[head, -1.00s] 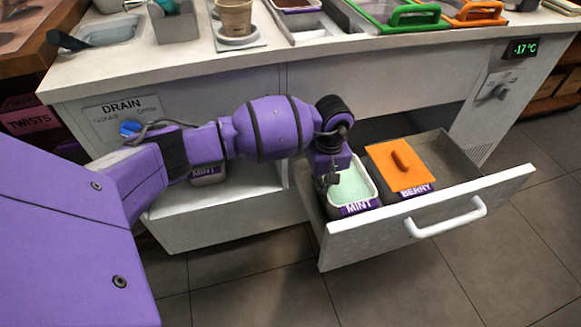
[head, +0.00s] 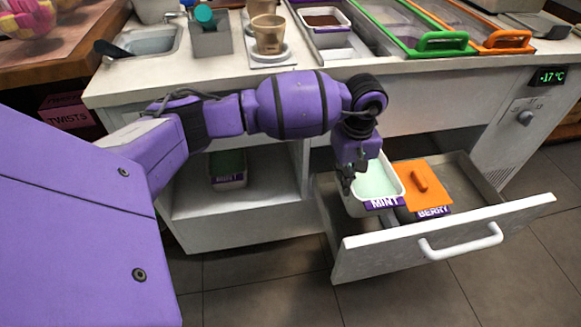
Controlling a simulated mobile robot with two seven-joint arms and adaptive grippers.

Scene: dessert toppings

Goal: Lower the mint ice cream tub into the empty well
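The mint tub (head: 376,180), white with pale green ice cream and a purple MINT label, is at the left of the open drawer, raised above the berry tub's level. My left gripper (head: 346,187) is at its left rim, its fingers closed on the rim; the far finger is partly hidden. On the counter, a brown-filled tub (head: 324,20) sits in a metal-framed opening with a grey recessed part (head: 340,42) in front of it; I cannot tell its depth. My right gripper is out of view.
The berry tub (head: 433,212) with an orange lid (head: 422,185) stands beside the mint tub in the drawer (head: 345,262). Green (head: 441,42) and orange (head: 508,40) handled covers lie on the counter.

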